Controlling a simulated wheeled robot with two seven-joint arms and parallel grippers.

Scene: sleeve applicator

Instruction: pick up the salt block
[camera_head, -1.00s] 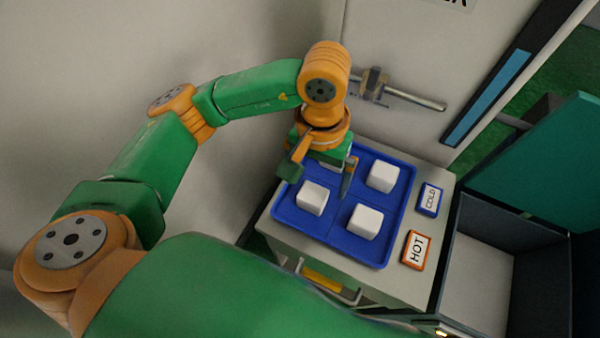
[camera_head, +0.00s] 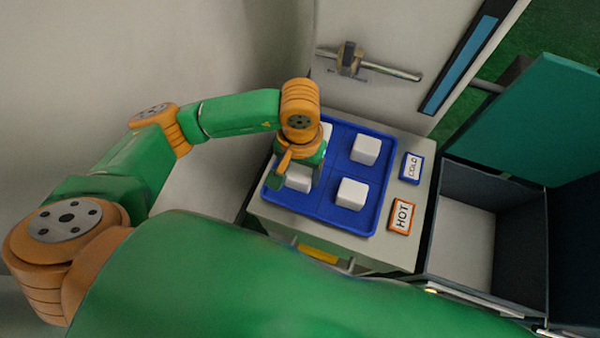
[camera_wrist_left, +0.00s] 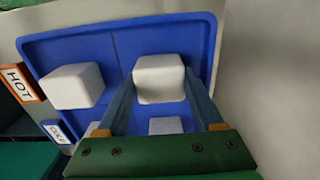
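Several plain white blocks sit in a blue tray (camera_head: 322,212); nothing visible marks which one is salt. My left gripper (camera_head: 291,182) is over the tray's near-left block (camera_head: 299,179), partly hiding it. In the left wrist view this block (camera_wrist_left: 160,80) shows between the tips of the two spread fingers (camera_wrist_left: 159,84). I cannot tell whether the fingers touch it or are still above it. Other blocks are at the near right (camera_head: 351,194), the far right (camera_head: 366,149) and the far left (camera_head: 327,131), the last partly hidden by my wrist. My right gripper is not in view.
The tray is on a pale cabinet top (camera_head: 376,248). An orange HOT sign (camera_head: 402,215) and a blue COLD sign (camera_head: 411,167) stand right of it. A dark open bin (camera_head: 492,185) is farther right. A wall with a metal handle (camera_head: 385,69) rises behind.

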